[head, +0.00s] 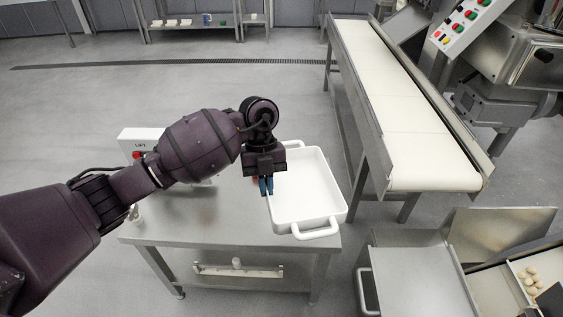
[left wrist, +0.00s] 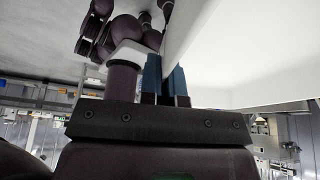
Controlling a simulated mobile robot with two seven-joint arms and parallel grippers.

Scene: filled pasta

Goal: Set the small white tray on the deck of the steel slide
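The small white tray (head: 335,213), a rectangular pan with a loop handle at each end, is over the right part of the steel table. I cannot tell whether it touches the tabletop. My left gripper (head: 266,187) is at the tray's left wall, blue fingers pointing down. In the left wrist view, the blue fingers (left wrist: 166,78) close on either side of the white tray wall (left wrist: 225,50). The steel slide (head: 412,280), with a flat grey deck, stands at the lower right, apart from the tray. My right gripper is not in view.
The steel table (head: 205,228) carries a white box marked LIFT (head: 139,136). A conveyor with a white belt (head: 415,130) runs behind the slide. Steel panels and a bin of pasta pieces (head: 530,280) lie right of the slide. A floor gap separates table and slide.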

